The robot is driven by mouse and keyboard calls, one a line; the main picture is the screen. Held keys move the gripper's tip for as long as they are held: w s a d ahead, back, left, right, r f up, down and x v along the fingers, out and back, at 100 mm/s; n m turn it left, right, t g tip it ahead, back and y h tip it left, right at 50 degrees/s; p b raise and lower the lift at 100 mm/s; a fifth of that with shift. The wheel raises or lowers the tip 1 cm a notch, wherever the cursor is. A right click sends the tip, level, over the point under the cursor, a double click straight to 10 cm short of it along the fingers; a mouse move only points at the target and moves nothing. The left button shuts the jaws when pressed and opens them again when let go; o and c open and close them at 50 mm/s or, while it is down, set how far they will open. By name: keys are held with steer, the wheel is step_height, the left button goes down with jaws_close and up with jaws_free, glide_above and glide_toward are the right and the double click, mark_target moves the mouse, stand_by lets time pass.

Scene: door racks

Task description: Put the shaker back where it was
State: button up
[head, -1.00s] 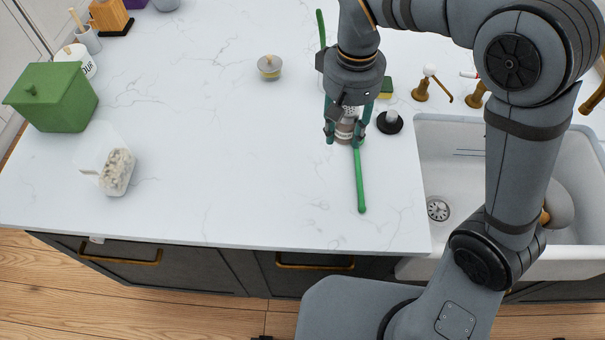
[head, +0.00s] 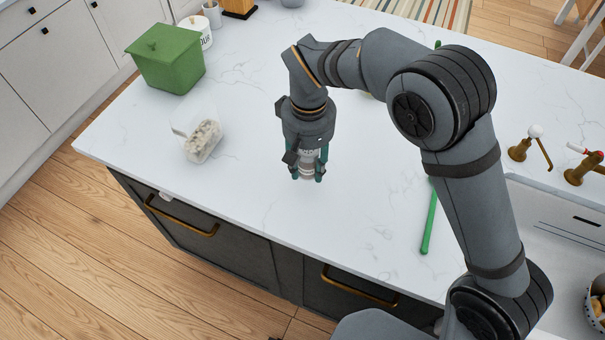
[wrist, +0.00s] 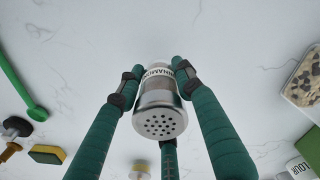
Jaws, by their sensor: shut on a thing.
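The shaker (wrist: 160,103) is a small jar with a perforated silver cap and a label that reads in part "NNAM". My gripper (head: 307,172) is shut on it, with green fingers on its sides. In the head view the shaker (head: 306,168) is held over the white marble counter, upright or nearly so. I cannot tell whether its base touches the counter. In the wrist view the gripper (wrist: 158,75) has its fingers around the jar, with the cap toward the camera.
A clear container of pale pieces (head: 203,140) and a green lidded box (head: 168,58) stand to the left. A green stick (head: 430,222) lies to the right, near the sink. A sponge (wrist: 47,154) shows in the wrist view. The counter around the gripper is clear.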

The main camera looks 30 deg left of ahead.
mark_target(303, 186)
steer(key=shift+s+a+f, duration=0.35)
steer(key=shift+a+f, duration=0.05)
steer(key=shift+f+p, duration=0.55)
steer(key=shift+f, duration=1.4)
steer(key=shift+f, duration=0.15)
steer(key=o, duration=1.2)
steer(key=shift+o, duration=0.3)
